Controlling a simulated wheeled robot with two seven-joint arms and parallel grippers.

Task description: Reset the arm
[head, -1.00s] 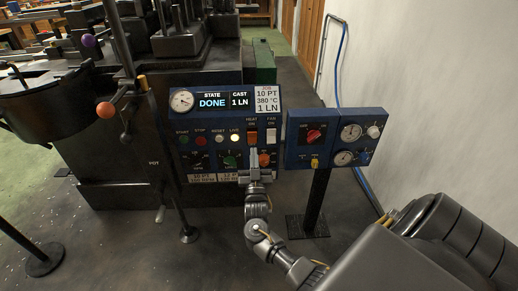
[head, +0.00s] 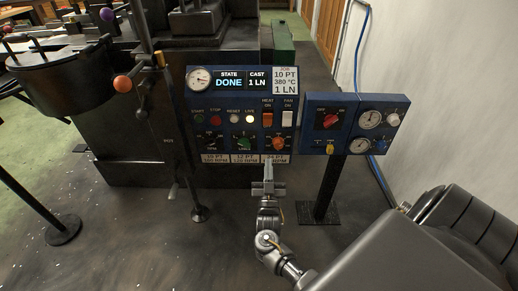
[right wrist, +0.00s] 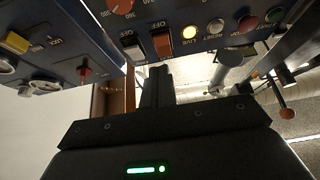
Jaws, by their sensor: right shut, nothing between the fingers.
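My right gripper (head: 268,164) is shut and empty. Its fingertips show in front of the lower edge of the blue control panel (head: 225,110), below the heat switch (head: 267,118) and left of the orange knob (head: 278,143). In the right wrist view the shut fingers (right wrist: 157,88) point toward the panel's switches, and no contact shows. The panel's display (head: 229,80) reads DONE and 1 LN. The lamp marked LIVE (head: 250,119) is lit. My left gripper is not in view.
A second blue panel (head: 343,100) with a red knob and gauges stands on a post to the right. A dark round pot (head: 60,80) and levers with an orange ball (head: 122,84) are on the left. The dark floor in front (head: 130,240) is clear.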

